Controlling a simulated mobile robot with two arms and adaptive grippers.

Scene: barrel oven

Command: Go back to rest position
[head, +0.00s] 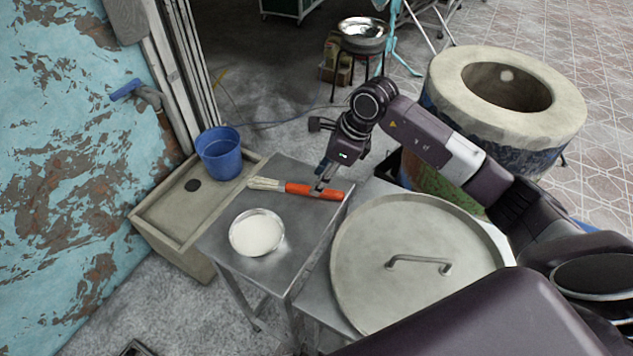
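My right gripper (321,186) points down at the orange handle of a brush (300,188) with pale bristles. The brush lies across the small metal table, bristles to the left. The fingertips overlap the handle in the picture; I cannot tell whether they grip it or are just above it. My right arm reaches in from the right, over the area of the large round lid. My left gripper is not seen.
A bowl of white contents (257,232) stands on the metal table (225,241). A large round lid (370,260) with a handle lies to the right. The barrel oven (450,80) stands behind my arm. A blue bucket (218,155) sits on the stone sink (165,225) at left.

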